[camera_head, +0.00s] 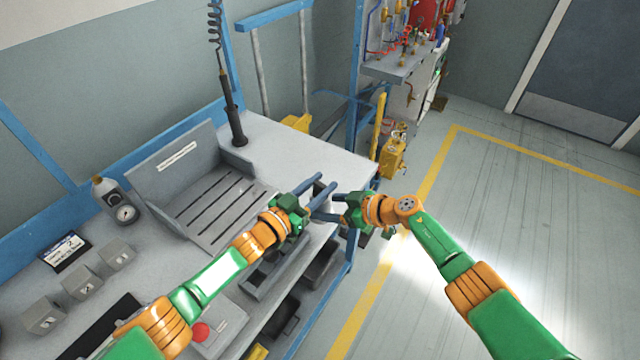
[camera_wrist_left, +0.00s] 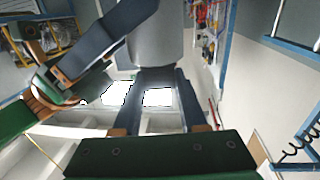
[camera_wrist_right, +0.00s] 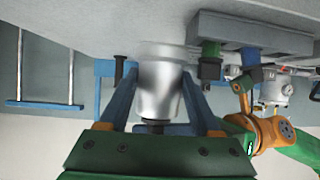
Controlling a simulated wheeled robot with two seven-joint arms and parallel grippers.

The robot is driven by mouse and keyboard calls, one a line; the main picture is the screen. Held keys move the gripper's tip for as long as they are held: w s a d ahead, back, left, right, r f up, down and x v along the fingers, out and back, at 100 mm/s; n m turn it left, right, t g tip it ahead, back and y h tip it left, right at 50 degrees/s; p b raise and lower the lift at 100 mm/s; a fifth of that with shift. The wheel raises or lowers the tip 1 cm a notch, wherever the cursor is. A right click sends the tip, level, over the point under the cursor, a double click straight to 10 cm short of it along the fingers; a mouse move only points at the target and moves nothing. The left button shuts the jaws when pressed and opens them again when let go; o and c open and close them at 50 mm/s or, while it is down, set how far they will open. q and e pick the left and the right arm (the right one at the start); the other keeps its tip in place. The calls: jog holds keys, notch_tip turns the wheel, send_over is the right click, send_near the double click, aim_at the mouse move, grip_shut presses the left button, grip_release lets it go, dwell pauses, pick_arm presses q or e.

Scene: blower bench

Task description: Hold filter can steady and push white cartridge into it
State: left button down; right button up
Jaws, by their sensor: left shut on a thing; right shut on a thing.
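In the left wrist view a matte grey cylinder, which looks like the filter can (camera_wrist_left: 158,38), stands at the tips of my left gripper (camera_wrist_left: 160,78). The left gripper is shut on it; it also shows in the head view (camera_head: 318,195). In the right wrist view a pale, shiny cylinder, which looks like the white cartridge (camera_wrist_right: 160,92), is between the fingers of my right gripper (camera_wrist_right: 162,100), which is shut on it. In the head view the right gripper (camera_head: 335,212) is close beside the left one. The grippers largely hide both parts there; I cannot tell how far the cartridge is in.
Both grippers are at the bench's (camera_head: 290,150) right front edge. A slotted grey tray (camera_head: 215,210) with a raised back lies left of them. A gauge bottle (camera_head: 118,203), several grey blocks (camera_head: 83,284) and a red button (camera_head: 200,332) are farther left. Open floor lies right.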

pick_arm(q)
jog(key=shift+f, duration=0.25)
pick_arm(e)
jog(key=shift+r, duration=0.1)
pick_arm(q)
jog(key=shift+c, duration=1.8)
grip_release()
jog(key=shift+s+a+f, duration=0.1)
